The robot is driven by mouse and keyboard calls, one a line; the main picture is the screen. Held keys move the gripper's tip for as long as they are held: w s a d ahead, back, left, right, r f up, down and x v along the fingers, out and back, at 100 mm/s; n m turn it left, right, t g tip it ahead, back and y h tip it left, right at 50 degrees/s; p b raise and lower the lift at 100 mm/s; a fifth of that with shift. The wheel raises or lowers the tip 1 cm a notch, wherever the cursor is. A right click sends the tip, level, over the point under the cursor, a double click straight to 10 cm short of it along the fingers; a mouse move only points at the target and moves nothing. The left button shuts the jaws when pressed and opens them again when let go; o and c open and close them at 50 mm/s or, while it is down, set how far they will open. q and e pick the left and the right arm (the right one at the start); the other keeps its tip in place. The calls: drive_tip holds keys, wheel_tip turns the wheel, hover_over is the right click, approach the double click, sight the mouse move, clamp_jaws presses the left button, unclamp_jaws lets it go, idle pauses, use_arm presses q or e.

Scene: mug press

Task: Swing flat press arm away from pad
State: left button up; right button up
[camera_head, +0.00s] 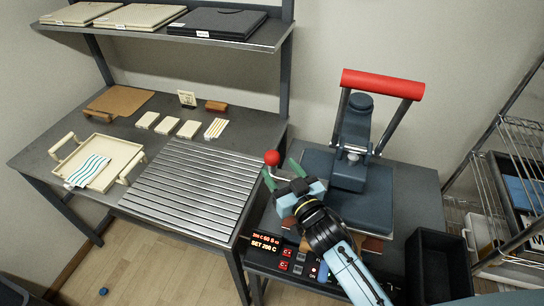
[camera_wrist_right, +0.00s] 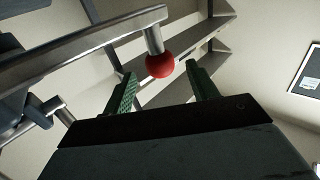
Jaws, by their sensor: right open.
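The flat press (camera_head: 350,165) stands on the right-hand table, with a red top handle (camera_head: 382,84) raised above its dark, flat plate (camera_head: 372,205). A thin metal bar with a red ball knob (camera_head: 271,157) sticks out from its left side. In the right wrist view the knob (camera_wrist_right: 160,64) hangs from the metal bar (camera_wrist_right: 85,47). My right gripper (camera_head: 282,173) is open beside the knob. In the wrist view its green fingers (camera_wrist_right: 162,88) lie on either side below the knob; contact cannot be told. The pad under the plate is mostly hidden. My left gripper is out of view.
A control panel with a lit display (camera_head: 267,242) sits at the press's front left. A slatted metal surface (camera_head: 200,185) is left of my gripper. A cream tray (camera_head: 97,160) is further left. A wire rack (camera_head: 520,150) and black bin (camera_head: 437,265) stand right.

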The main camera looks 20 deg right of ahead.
sight(276, 164)
drive_tip(key=w, duration=0.4)
drive_tip(key=shift+w+a, duration=0.1)
drive_tip(key=shift+a, duration=0.25)
drive_tip(key=shift+w+a, duration=0.1)
drive_tip(key=shift+w, duration=0.35)
drive_tip(key=c, duration=0.8)
clamp_jaws()
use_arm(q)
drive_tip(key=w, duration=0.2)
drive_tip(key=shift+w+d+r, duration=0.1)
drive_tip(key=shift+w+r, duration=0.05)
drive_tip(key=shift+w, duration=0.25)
